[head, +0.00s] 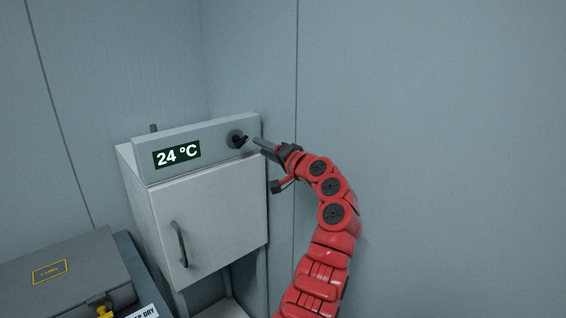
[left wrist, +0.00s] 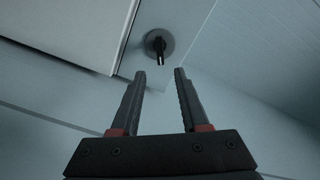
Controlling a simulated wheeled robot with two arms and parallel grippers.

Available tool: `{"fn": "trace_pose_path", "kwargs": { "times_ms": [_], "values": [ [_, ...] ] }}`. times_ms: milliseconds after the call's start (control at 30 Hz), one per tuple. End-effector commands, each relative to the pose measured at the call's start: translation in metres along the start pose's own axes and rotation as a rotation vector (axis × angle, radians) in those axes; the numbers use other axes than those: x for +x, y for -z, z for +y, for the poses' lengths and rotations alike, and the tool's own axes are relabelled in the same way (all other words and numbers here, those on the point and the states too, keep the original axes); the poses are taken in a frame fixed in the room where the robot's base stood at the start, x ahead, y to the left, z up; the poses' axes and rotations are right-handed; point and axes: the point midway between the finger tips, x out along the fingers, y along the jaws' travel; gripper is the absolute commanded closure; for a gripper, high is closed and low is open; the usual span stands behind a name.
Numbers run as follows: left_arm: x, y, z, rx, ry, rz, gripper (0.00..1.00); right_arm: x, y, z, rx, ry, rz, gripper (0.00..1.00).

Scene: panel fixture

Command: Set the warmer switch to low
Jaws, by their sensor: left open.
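The warmer (head: 210,215) is a pale grey box cabinet with a display (head: 176,154) reading 24 °C on its top panel. Its switch (head: 237,139) is a dark rotary knob on a round base at the panel's right end. The knob also shows in the left wrist view (left wrist: 158,46), with a light mark on its lower end. No low label is legible. My left gripper (head: 260,145) is just right of the knob. In the left wrist view its fingers (left wrist: 160,75) are apart and empty, pointing at the knob with a gap between. My right gripper is out of view.
The warmer door has a dark vertical handle (head: 179,244) and is closed. A dark grey case (head: 65,275) with a yellow-framed label lies at lower left. Grey wall panels (head: 430,120) stand behind and to the right. The space right of my arm is clear.

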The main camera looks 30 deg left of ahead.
Motion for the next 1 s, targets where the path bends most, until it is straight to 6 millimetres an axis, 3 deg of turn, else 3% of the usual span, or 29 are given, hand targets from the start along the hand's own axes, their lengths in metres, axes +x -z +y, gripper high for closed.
{"fn": "trace_pose_path", "kwargs": {
  "times_ms": [200, 400, 1000],
  "values": [
    [-0.052, -0.001, 0.003, 0.002, -0.001, 0.002, 0.55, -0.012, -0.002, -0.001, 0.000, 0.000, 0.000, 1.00],
    [-0.077, -0.001, 0.001, 0.002, 0.000, -0.003, 0.55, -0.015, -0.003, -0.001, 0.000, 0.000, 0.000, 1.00],
    [-0.082, -0.001, 0.000, 0.002, 0.001, -0.003, 0.55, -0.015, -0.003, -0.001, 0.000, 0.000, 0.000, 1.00]
  ]
}}
